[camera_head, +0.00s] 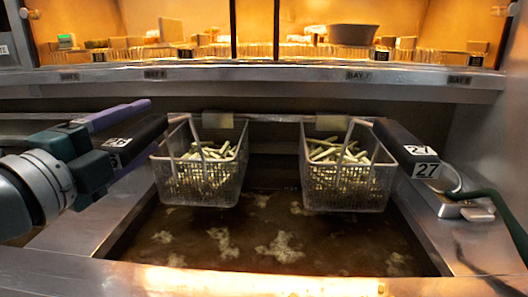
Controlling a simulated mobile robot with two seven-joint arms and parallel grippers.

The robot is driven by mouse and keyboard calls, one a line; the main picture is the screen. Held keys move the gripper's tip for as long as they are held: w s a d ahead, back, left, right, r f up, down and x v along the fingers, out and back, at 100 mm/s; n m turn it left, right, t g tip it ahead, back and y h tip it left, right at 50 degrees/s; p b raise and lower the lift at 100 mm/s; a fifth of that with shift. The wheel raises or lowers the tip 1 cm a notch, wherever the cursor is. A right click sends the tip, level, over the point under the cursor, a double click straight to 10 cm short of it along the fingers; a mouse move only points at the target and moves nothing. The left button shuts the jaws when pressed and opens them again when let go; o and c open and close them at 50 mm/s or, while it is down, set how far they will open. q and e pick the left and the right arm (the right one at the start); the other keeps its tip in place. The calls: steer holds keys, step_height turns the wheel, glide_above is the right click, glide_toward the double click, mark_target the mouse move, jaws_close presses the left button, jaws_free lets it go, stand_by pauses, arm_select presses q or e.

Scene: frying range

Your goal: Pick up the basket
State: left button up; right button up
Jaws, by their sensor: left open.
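Two wire baskets hang side by side over the fryer vat, the left basket (197,183) and the right basket (345,190). Both hold pale fries. The left basket has a black handle (140,138) with a white number label, pointing toward the lower left. The right basket has a black handle (404,146) labelled 27, pointing to the lower right. My left gripper (141,126) is open at the left basket's handle. One purple finger shows above and behind the handle; the other finger is mostly hidden. I cannot tell whether they touch it. My right gripper is out of view.
Dark oil with pale foam patches fills the vat (300,255) below the baskets. A metal rim (230,282) runs along the front. A shelf with bay labels and a dark bowl (352,34) is at the back. A green cable lies at the right edge.

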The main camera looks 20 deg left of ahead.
arm_select(q)
jaws_close()
stand_by(0.5)
stand_by(0.8)
